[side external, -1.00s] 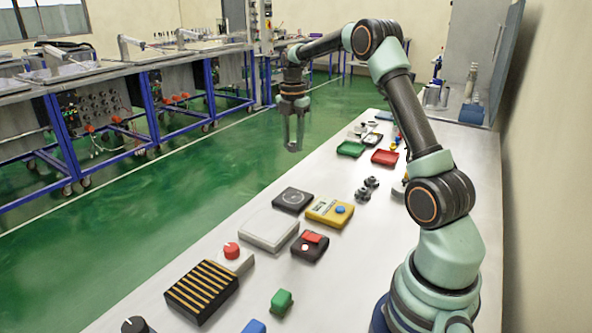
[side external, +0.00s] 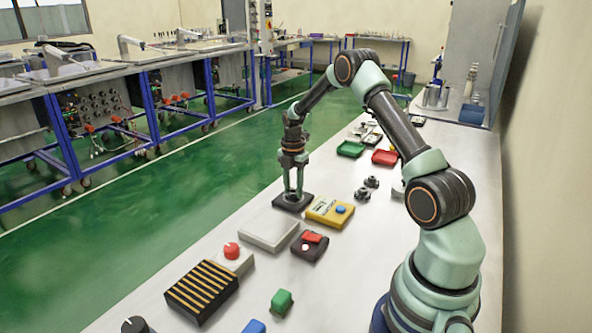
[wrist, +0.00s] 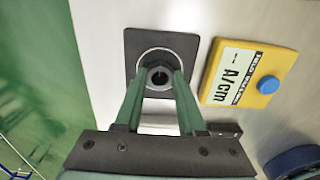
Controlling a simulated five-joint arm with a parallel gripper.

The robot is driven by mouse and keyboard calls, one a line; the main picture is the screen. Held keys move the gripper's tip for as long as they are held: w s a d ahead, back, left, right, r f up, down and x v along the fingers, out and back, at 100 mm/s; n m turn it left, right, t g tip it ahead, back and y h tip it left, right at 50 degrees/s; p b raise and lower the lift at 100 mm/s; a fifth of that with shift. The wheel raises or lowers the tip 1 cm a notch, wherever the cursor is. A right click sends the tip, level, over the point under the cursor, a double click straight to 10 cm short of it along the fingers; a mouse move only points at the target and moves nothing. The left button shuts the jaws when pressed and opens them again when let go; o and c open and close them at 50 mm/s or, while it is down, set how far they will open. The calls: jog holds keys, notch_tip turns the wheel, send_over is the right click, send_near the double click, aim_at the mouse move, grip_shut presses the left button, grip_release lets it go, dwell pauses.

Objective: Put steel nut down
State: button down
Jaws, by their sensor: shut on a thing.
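My gripper (side external: 293,190) points straight down over a dark square pad (side external: 281,203). In the wrist view both fingers (wrist: 159,82) are shut on the steel nut (wrist: 160,71), a dark hexagonal ring with a hole. The nut sits within the pale circle marked on the dark pad (wrist: 138,42). The fingertips are at or just above the pad; I cannot tell whether the nut touches it. In the side view the nut is too small to make out.
A yellow meter (side external: 330,212) with a blue knob lies close right of the pad. A pale flat plate (side external: 268,233) and a dark box with a red switch (side external: 310,245) lie nearer. The bench's left edge is close to the pad.

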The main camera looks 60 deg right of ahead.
jog(key=shift+f, duration=0.15)
jog(key=c, duration=0.5)
grip_release()
